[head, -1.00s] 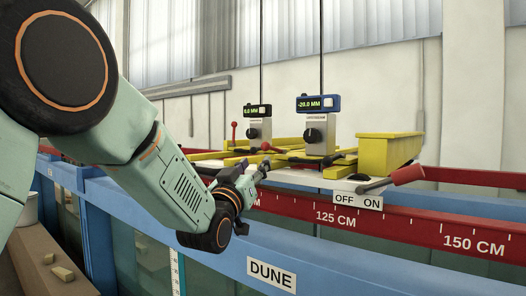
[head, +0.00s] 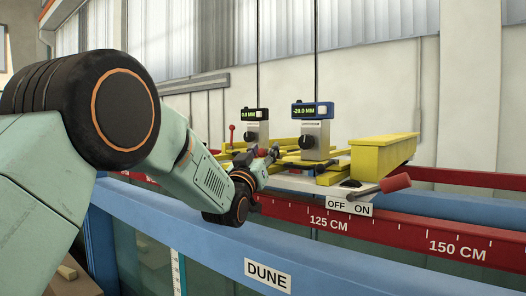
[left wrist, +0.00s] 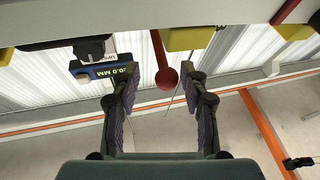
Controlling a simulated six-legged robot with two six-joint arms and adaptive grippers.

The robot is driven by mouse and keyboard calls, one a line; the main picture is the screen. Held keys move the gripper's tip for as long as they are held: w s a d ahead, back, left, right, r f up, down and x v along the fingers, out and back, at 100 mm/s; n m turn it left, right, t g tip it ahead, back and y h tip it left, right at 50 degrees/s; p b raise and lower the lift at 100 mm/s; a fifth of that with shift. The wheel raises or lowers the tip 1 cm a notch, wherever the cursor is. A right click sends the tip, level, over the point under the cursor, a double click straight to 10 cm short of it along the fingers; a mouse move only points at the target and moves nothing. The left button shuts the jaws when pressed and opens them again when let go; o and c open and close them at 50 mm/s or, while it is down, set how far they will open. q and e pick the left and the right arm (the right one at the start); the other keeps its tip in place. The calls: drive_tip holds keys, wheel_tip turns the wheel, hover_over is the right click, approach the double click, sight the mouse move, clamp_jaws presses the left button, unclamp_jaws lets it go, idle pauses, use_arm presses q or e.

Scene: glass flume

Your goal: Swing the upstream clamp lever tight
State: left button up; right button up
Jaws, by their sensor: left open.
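My left gripper (head: 270,155) reaches in from the left to the yellow carriage, near the gauge with the blue readout. In the left wrist view its two fingers (left wrist: 155,84) are open. A red lever with a round red knob (left wrist: 166,78) shows between the fingertips, closer to the right finger. I see no contact, and its depth between the fingers is hard to judge. In the head view the gripper hides this spot. Another red-knobbed lever (head: 231,130) stands upright farther left, by the gauge with the black readout. The frames do not label which lever is upstream. My right gripper is not in view.
The blue readout (head: 312,109) sits above a grey gauge with a black knob, close to my gripper. The blue flume rail (head: 200,240) and red scale rail (head: 400,233) run below.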

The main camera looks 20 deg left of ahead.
use_arm(q)
drive_tip(key=shift+s+a+r, duration=0.1)
drive_tip(key=shift+s, duration=0.25)
drive_tip(key=shift+s+a, duration=0.1)
drive_tip(key=shift+a, duration=0.1)
drive_tip(key=shift+c, duration=0.2)
drive_tip(key=shift+w+a, duration=0.15)
drive_tip(key=shift+w, duration=0.15)
drive_tip(key=shift+c, duration=0.9)
drive_tip(key=shift+w+f, duration=0.6)
drive_tip(key=shift+w, duration=0.2)
drive_tip(key=shift+c, duration=2.2)
drive_tip(key=shift+s+d+r, duration=0.15)
drive_tip(key=shift+d, duration=0.15)
drive_tip(key=shift+c, duration=0.8)
drive_tip(key=shift+s, duration=0.1)
clamp_jaws()
drive_tip(key=shift+a+r, duration=0.1)
drive_tip(key=shift+a, duration=0.15)
